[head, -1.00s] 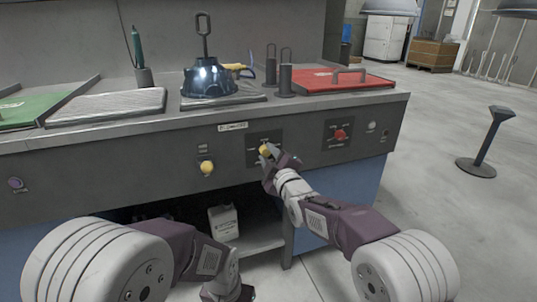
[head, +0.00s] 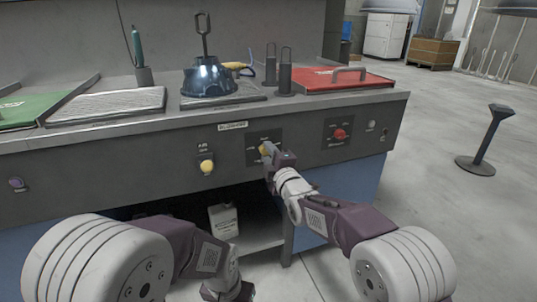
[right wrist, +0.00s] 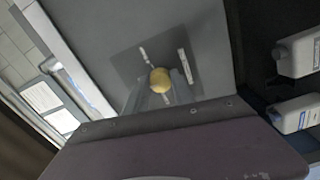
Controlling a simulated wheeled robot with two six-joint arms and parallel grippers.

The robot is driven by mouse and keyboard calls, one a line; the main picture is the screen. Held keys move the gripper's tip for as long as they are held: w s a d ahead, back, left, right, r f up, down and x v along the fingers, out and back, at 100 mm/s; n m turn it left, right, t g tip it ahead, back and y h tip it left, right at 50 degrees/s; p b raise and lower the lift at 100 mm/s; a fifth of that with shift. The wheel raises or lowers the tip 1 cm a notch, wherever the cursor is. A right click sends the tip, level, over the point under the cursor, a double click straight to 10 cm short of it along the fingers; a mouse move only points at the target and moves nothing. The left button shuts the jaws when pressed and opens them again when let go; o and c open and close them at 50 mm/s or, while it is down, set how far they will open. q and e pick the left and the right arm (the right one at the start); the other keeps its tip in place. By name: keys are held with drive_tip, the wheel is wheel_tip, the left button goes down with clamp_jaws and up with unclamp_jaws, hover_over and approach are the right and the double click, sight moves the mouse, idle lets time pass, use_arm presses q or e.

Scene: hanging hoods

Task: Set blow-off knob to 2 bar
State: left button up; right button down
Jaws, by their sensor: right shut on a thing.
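The yellow blow-off knob (head: 264,149) sits on a dark square plate (head: 277,137) on the front panel of the bench. My right gripper (head: 268,151) is at the knob and shut on it, hiding part of the knob and its markings. In the right wrist view the knob (right wrist: 159,80) shows as a yellow ball between the fingers, with pale marks around it on the dark plate. The pressure labels are too small to read. My left gripper (head: 228,292) hangs low at the bottom edge, and its jaws are not clear.
Another yellow knob (head: 207,167) is left on the panel, and a red knob (head: 339,134) is to the right. A blue domed part (head: 209,80) stands on the bench top near a red lid (head: 335,80). White containers (right wrist: 297,115) sit in the open space below.

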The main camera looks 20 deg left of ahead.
drive_tip(key=shift+f, duration=0.1)
drive_tip(key=c, duration=1.1)
unclamp_jaws()
drive_tip(key=shift+o, duration=0.2)
drive_tip(key=p+v, duration=0.3)
drive_tip(key=v, duration=0.6)
